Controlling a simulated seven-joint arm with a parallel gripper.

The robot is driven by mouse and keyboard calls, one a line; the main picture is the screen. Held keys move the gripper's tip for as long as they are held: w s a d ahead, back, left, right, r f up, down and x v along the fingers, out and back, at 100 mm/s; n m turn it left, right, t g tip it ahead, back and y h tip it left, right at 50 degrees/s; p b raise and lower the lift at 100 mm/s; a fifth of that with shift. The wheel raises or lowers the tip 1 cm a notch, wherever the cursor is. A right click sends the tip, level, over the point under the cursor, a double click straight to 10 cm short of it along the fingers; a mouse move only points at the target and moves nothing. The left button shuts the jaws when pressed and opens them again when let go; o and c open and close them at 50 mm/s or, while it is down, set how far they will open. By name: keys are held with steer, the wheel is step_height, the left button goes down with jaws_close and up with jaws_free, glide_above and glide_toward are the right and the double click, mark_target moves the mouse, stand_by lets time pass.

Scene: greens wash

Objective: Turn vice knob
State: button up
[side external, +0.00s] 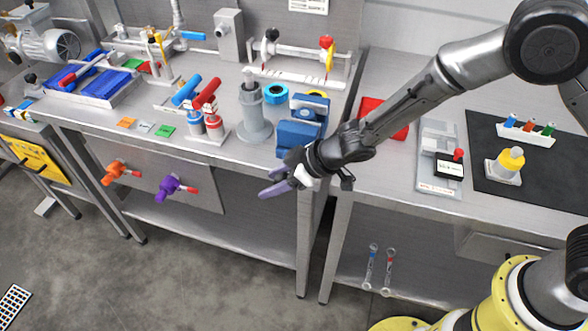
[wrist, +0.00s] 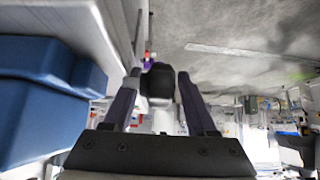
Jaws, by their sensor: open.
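The blue vice (side external: 298,137) stands at the front edge of the left bench. A large blue block, apparently its body, fills the left of the wrist view (wrist: 40,105). My gripper (side external: 273,183) is just in front of and below the vice, off the bench edge, with its fingers pointing left. In the wrist view, my gripper (wrist: 158,85) has its two dark fingers apart. A black rounded piece (wrist: 158,82) shows between them; it may be the vice knob, but I cannot tell whether the fingers touch it. The knob is not clearly visible in the side view.
An orange valve (side external: 115,172) and a purple valve (side external: 170,187) with red tips sit on the bench front to the left. A grey cylinder stand (side external: 254,115) is beside the vice. A gap separates the two benches. The floor below is open.

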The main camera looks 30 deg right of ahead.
steer(key=v, duration=1.2)
steer(key=shift+s+d+r, duration=0.15)
steer(key=shift+s+d, duration=0.1)
steer(key=shift+d, duration=0.05)
